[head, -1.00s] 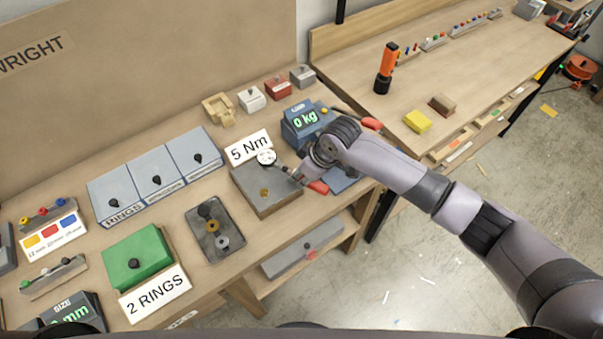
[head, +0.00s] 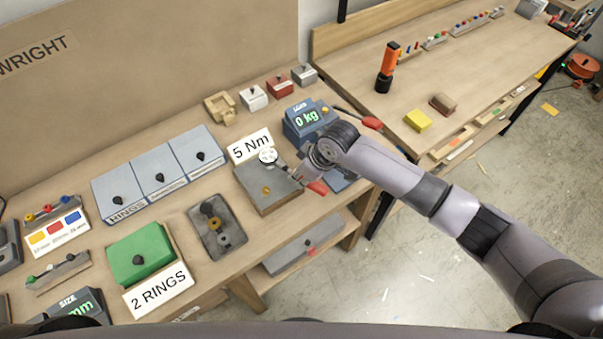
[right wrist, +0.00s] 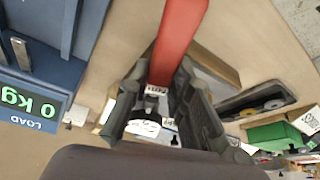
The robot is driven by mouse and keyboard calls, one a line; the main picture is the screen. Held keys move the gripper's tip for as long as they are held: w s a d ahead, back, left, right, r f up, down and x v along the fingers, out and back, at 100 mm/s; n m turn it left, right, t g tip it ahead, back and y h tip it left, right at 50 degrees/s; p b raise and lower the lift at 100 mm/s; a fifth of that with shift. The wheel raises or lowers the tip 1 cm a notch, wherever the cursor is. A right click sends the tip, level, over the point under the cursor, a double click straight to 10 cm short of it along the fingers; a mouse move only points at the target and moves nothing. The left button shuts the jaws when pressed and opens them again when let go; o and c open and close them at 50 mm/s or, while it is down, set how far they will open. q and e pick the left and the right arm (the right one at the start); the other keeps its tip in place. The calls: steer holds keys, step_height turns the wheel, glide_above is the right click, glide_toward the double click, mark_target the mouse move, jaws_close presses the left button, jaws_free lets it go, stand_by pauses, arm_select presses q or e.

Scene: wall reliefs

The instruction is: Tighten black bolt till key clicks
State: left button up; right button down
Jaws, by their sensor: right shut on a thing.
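The key has a round white dial (head: 268,156) at its far end and a red handle (head: 317,187) at its near end. It lies across the grey block (head: 262,196), with the dial over the block's far side. A brass-coloured bolt (head: 266,190) shows on the block; the black bolt is not visible, perhaps under the dial end. My right gripper (head: 297,172) is shut on the key. In the right wrist view the red handle (right wrist: 178,40) runs between the fingers. I cannot read the dial. My left gripper is not in view.
A "5 Nm" card (head: 250,146) stands behind the block. A blue scale (head: 303,122) reads 0 kg beside my wrist. Another red-handled tool (head: 372,123) shows beyond my wrist. A grey tray (head: 208,240) with rings and a green box (head: 140,255) lie to the left.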

steer(key=shift+s+a+r+m+t+p, duration=0.25)
steer(key=shift+s+a+m+p, duration=0.45)
steer(key=shift+p, duration=0.9)
stand_by(1.0)
steer(key=shift+s+a+f+m+h, duration=0.2)
steer(key=shift+s+a+m+h, duration=0.15)
steer(key=shift+m, duration=0.45)
stand_by(1.1)
steer(key=shift+d+t, duration=0.15)
steer(key=shift+t, duration=0.1)
steer(key=shift+w+d+n, duration=0.5)
steer(key=shift+w+n, duration=0.1)
steer(key=shift+n, duration=0.2)
steer(key=shift+r, duration=0.15)
steer(key=shift+r, duration=2.4)
